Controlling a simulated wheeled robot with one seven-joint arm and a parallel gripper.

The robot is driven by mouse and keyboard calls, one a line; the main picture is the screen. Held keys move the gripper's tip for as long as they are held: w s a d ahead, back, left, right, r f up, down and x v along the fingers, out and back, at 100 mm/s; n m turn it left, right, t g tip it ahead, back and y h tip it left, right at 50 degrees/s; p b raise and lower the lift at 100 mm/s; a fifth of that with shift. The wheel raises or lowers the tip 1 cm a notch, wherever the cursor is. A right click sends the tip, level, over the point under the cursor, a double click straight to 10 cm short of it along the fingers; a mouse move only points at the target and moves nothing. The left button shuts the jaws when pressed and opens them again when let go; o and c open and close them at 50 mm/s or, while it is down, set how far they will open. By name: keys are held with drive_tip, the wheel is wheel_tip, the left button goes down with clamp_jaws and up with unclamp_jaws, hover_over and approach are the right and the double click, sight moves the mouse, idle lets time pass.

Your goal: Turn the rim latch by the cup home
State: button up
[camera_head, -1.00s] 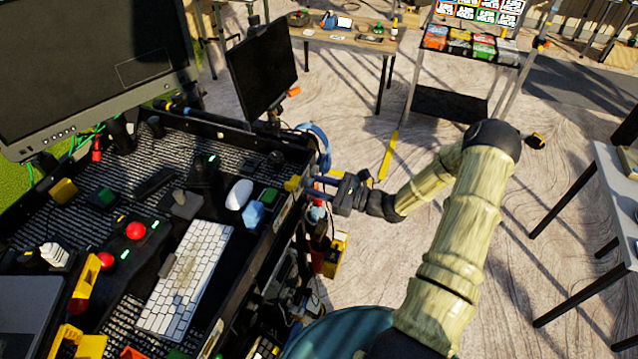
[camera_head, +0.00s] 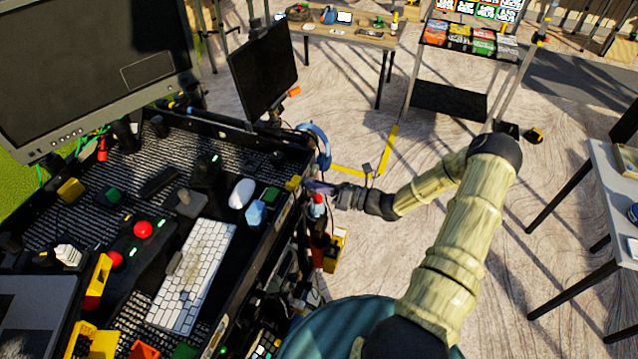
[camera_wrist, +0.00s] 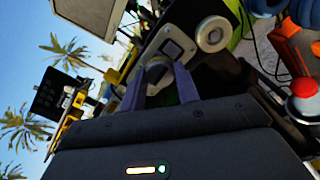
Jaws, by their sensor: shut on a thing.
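My gripper (camera_wrist: 160,78) is at the cart's right-hand rim, its two purple fingers on either side of a small grey rounded piece, which I take to be the rim latch (camera_wrist: 155,72). The fingers are shut on it. Just beyond it is a pale plate with a dark square (camera_wrist: 172,48). In the head view my gripper (camera_head: 316,187) reaches the rim from the right, and the latch is too small and covered to make out. A pale round piece (camera_wrist: 212,34) sits beside the plate; I cannot tell whether it is the cup.
A red-topped item (camera_wrist: 303,88) is close on the right in the wrist view. Blue headphones (camera_head: 318,146) hang at the cart's corner. A keyboard (camera_head: 195,275), mouse (camera_head: 241,192) and monitors crowd the cart top. Floor to the right is open.

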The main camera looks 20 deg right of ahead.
drive_tip(key=shift+m, duration=0.4)
drive_tip(key=o, duration=1)
drive_tip(key=shift+c, duration=0.2)
drive_tip(key=b+v, duration=0.5)
drive_tip(key=v, duration=1.2)
drive_tip(key=shift+d, duration=0.15)
drive_tip(key=shift+s+d, duration=0.1)
